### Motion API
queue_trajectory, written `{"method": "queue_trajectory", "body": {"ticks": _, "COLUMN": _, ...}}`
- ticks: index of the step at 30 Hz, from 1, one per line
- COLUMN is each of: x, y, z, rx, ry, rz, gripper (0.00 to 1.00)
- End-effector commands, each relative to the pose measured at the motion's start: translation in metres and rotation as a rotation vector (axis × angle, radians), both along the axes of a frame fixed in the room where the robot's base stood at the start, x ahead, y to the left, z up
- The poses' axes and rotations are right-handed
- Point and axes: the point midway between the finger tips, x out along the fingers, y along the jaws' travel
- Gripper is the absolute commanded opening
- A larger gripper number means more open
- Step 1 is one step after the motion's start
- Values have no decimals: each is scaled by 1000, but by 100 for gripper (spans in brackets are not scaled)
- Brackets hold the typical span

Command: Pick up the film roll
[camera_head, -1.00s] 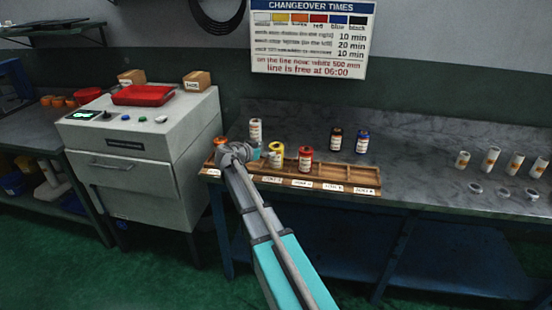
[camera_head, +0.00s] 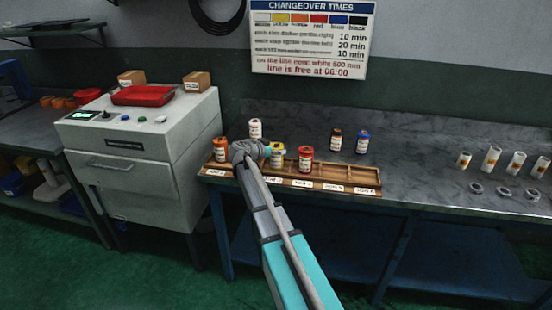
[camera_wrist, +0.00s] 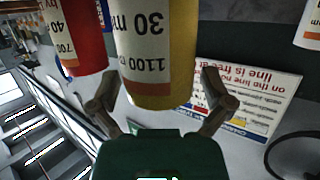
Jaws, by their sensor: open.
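Several film rolls stand upright at the tray and the bench. The yellow roll (camera_head: 277,156) is in the tray, directly ahead of my gripper (camera_head: 266,151). In the wrist view the yellow roll (camera_wrist: 155,55) is large and lies between the two spread fingers of my gripper (camera_wrist: 160,88), with its label towards me. I see no clear grip on it. The red roll (camera_head: 305,160) stands to its right, and shows at left in the wrist view (camera_wrist: 78,38). The orange roll (camera_head: 220,150) is at the tray's left end. The white roll (camera_head: 255,128) stands behind my gripper.
The wooden tray (camera_head: 340,182) has free slots on its right. Black (camera_head: 335,140) and blue (camera_head: 362,143) rolls stand behind it. Several small white rolls (camera_head: 490,160) and grey rings stand far right. A grey machine (camera_head: 140,150) with a red tray stands left.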

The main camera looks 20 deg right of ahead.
Motion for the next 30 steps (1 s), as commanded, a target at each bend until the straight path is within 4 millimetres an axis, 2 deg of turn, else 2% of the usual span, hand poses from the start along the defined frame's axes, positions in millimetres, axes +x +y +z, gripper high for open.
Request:
{"method": "queue_trajectory", "body": {"ticks": 11, "x": 0, "y": 0, "z": 0, "rx": 0, "ry": 0, "rz": 0, "gripper": 98}}
{"method": "queue_trajectory", "body": {"ticks": 23, "x": 0, "y": 0, "z": 0, "rx": 0, "ry": 0, "rz": 0, "gripper": 24}}
{"method": "queue_trajectory", "body": {"ticks": 24, "x": 0, "y": 0, "z": 0, "rx": -1, "ry": 0, "rz": 0, "gripper": 21}}
{"method": "queue_trajectory", "body": {"ticks": 30, "x": 0, "y": 0, "z": 0, "rx": 0, "ry": 0, "rz": 0, "gripper": 21}}
